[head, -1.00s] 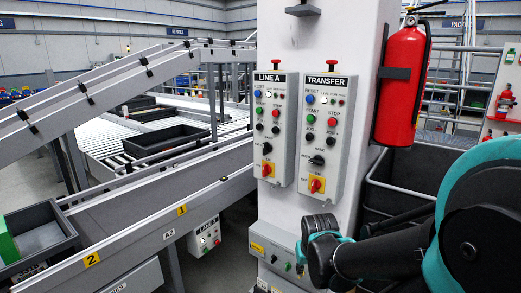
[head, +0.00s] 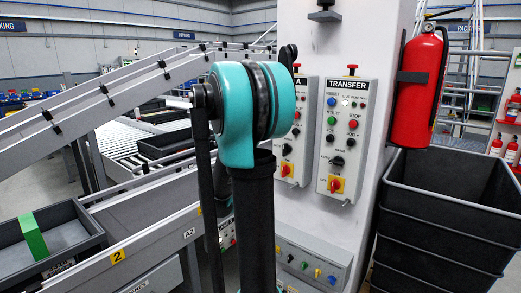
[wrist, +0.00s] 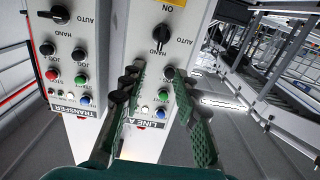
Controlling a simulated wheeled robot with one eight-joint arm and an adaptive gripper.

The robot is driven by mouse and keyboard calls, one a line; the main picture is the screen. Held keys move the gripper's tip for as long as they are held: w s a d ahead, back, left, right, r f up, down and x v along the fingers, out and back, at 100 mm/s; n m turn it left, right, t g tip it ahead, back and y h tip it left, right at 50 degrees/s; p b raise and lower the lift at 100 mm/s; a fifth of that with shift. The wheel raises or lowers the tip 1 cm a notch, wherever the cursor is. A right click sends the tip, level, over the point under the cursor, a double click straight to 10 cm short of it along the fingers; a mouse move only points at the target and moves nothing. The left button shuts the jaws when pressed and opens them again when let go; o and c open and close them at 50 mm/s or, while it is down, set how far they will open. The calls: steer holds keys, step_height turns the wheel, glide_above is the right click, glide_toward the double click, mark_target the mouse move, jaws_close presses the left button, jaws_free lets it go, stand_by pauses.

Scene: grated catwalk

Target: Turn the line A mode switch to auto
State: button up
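The line A box (head: 301,125) is on the pillar in the head view, its left part hidden by my arm. Its mode switch (head: 287,149) shows as a small dark knob beside my arm. In the wrist view the line A box (wrist: 147,30) appears upside down, with the black mode switch (wrist: 160,35) above the fingertips, between labels HAND and AUTO. Its handle seems to point down toward HAND. My gripper (wrist: 157,74) is open and empty, its green fingers spread before the box's buttons. The switch looks apart from both fingers. The head view does not show my gripper.
The transfer box (head: 348,130), with similar controls, hangs close beside line A. A yellow and red switch (head: 287,170) sits beyond the mode switch. A lower button box (head: 310,255), fire extinguisher (head: 416,90), stacked black bins (head: 445,210) and conveyors (head: 150,235) surround the pillar.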

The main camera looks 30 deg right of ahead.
mark_target(285, 150)
steer(key=x, duration=1.7)
steer(key=shift+d, duration=0.15)
jaws_close()
